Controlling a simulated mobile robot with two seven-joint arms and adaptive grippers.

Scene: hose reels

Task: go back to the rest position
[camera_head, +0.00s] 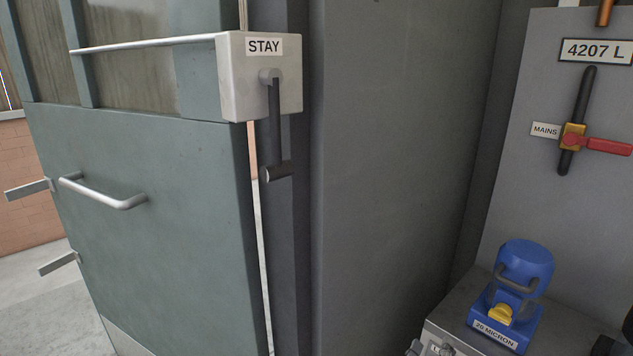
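Neither of my grippers can be made out in the head view, and no arm of mine clearly shows. A grey-green door (165,215) with a silver pull handle (105,195) stands ajar at the left. A box labelled STAY (245,90) sits at its upper edge, with a dark crank handle (275,130) hanging down and a thin rod reaching left.
A grey wall panel (400,130) fills the middle. At right are a plate reading 4207 L (595,50), a MAINS valve with a red lever (600,146), and a blue filter unit (520,280) on a grey box. Dark parts at the lower right edge are unclear.

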